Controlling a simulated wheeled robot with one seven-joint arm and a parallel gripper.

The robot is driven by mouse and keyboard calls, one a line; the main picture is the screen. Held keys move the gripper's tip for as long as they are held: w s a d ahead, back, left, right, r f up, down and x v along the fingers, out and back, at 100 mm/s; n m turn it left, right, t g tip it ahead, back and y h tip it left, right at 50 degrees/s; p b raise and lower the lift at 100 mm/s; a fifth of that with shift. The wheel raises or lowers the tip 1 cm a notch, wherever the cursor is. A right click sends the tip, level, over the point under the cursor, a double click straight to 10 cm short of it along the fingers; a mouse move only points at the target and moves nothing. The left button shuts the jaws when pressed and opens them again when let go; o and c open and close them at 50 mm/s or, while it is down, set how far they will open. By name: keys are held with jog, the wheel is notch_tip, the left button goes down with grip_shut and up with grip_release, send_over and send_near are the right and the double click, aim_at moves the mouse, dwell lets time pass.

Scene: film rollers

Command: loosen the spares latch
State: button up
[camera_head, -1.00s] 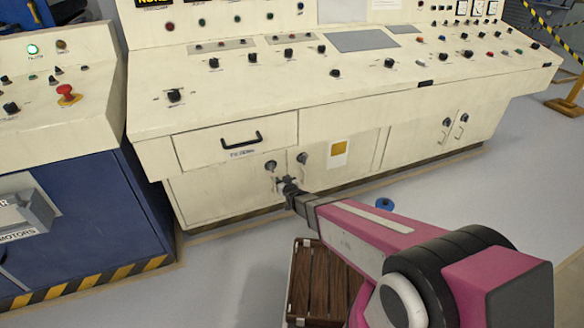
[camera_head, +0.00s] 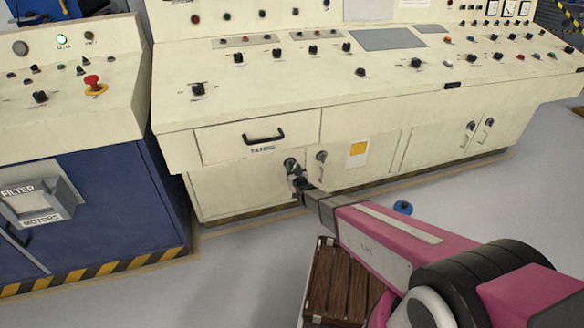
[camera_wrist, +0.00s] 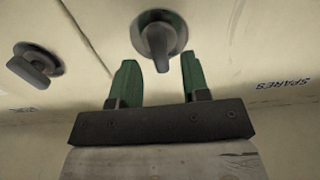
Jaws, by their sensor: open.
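The spares latch (camera_wrist: 160,40) is a dark grey round latch with a raised lever, on a cream cabinet door. In the head view, the latch (camera_head: 289,164) sits below the drawer at the left, partly covered by my gripper (camera_head: 297,179). In the wrist view, my gripper (camera_wrist: 158,72) is open, with two green fingertips. The lever's end shows between the tips, with a gap on either side; I cannot tell how deep it sits between them. The printed SPARES label (camera_wrist: 283,84) is to the right, appearing upside down.
A second, similar latch (camera_wrist: 37,65) is close by, across a door seam; it also shows in the head view (camera_head: 321,156). The drawer handle (camera_head: 263,137) is above. A brown slatted wooden thing (camera_head: 340,283) and a blue round object (camera_head: 403,207) are on the floor.

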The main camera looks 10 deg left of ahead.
jog(key=shift+x, duration=1.25)
grip_shut()
jog(key=n, duration=0.3)
jog(key=shift+s+n, duration=0.1)
jog(key=shift+n, duration=0.3)
jog(key=n, duration=0.4)
jog(key=shift+a+n, duration=0.15)
jog(key=shift+n, duration=0.15)
jog(key=n, duration=0.4)
jog(key=shift+f, duration=0.15)
jog(key=shift+s+f+n, duration=0.1)
jog(key=shift+n, duration=1.9)
jog(key=shift+a, duration=0.1)
